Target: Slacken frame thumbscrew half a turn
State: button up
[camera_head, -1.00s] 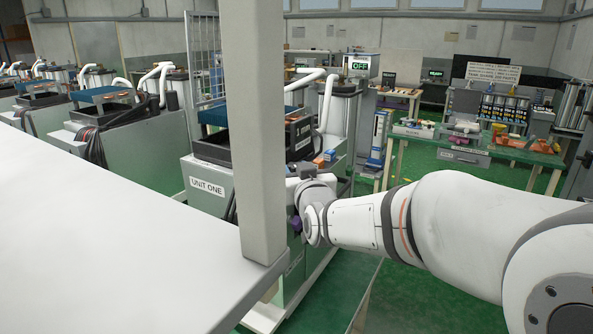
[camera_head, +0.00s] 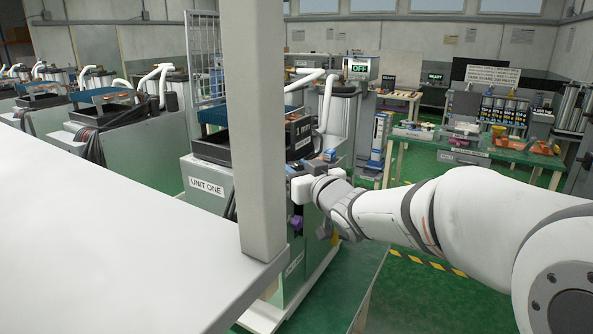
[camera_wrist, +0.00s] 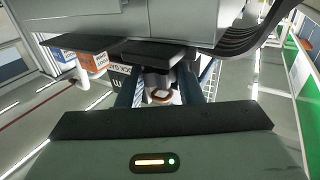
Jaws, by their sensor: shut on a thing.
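In the wrist view my gripper (camera_wrist: 158,92) has its two dark fingers on either side of a short grey round knob (camera_wrist: 156,80), with a copper-coloured ring at its end. The knob appears to be the frame thumbscrew; it sits below a dark block under a grey housing. My gripper is shut on it. How far it is turned cannot be read. In the head view my wrist is at the right side of the cabinet marked UNIT ONE (camera_head: 207,187); the fingertips and the thumbscrew cannot be made out there.
A grey post (camera_head: 255,130) and a white tabletop (camera_head: 120,220) fill the near left. A purple part (camera_head: 296,222) is on the cabinet below my wrist. Small orange (camera_wrist: 97,61) and blue (camera_wrist: 64,54) boxes are close by. A green bench (camera_head: 480,152) stands at right; green floor lies between.

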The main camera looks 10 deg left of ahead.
jog(key=n+g+y+p, duration=0.2)
jog(key=p, duration=0.1)
jog(key=n+g+y+p, duration=0.1)
jog(key=shift+w+d+r+g+p, duration=0.2)
jog(key=shift+w+r+g+p, duration=0.1)
jog(key=shift+g+p, duration=0.1)
jog(key=n+g+y+p, duration=0.1)
jog(key=g, duration=0.1)
jog(key=n+g+y+p, duration=0.1)
jog(key=n+g+p, duration=0.1)
jog(key=shift+w+f+y, duration=0.1)
jog(key=shift+f+y, duration=0.1)
jog(key=shift+y, duration=0.1)
jog(key=shift+n+g, duration=0.4)
jog(key=shift+g, duration=0.1)
jog(key=o, duration=1)
